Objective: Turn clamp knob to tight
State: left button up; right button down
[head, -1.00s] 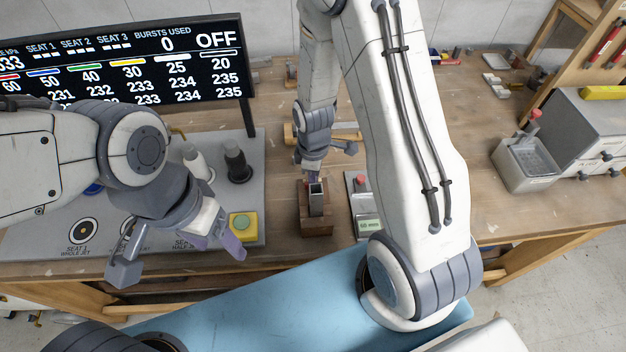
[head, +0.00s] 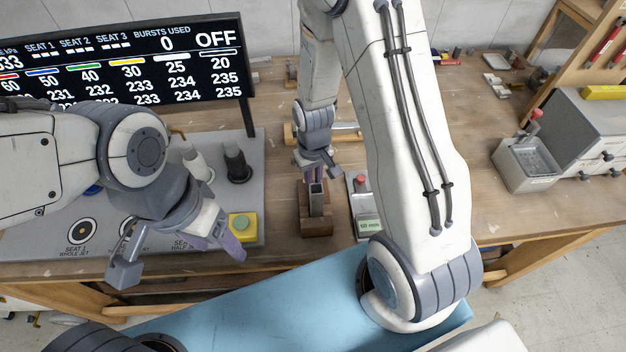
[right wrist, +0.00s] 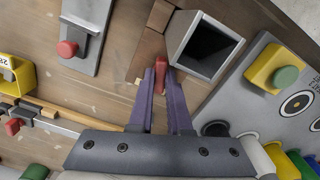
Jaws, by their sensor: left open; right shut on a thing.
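The red clamp knob (right wrist: 161,64) shows in the right wrist view, at the side of a small wooden block (head: 316,224) that holds an upright square metal tube (head: 316,197). The tube's dark open end also shows in the right wrist view (right wrist: 207,45). My right gripper (right wrist: 161,74) is shut on the knob, with one purple finger on each side. In the head view my right gripper (head: 313,178) is just behind the tube, and the knob is hidden there. My left gripper (head: 180,262) is open and empty, at the front edge of the grey board.
The grey board (head: 256,190) with marked seats, nozzles and a yellow box with a green button (head: 242,226) lies left of the block. A grey plate with a red knob (head: 361,182) is close on its right. A black display (head: 120,60) stands behind the board.

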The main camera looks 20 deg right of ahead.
jog(key=shift+w+m, duration=0.1)
jog(key=shift+m, duration=1.8)
jog(key=c, duration=0.9)
grip_release()
jog(key=shift+o, duration=0.2)
jog(key=shift+r, duration=0.1)
notch_tip(320, 180, up, 10)
jog(key=b, duration=0.1)
jog(key=shift+r, duration=0.2)
jog(key=s+a+r+n, duration=0.3)
jog(key=s+a+n, duration=0.2)
jog(key=s, duration=0.4)
jog(key=s+a+r+n+y+b, duration=0.1)
jog(key=s+a+r+n, duration=0.3)
jog(key=s+a, duration=0.3)
jog(key=shift+s+a+n, duration=0.35)
jog(key=shift+s+n, duration=0.25)
jog(key=shift+s, duration=0.45)
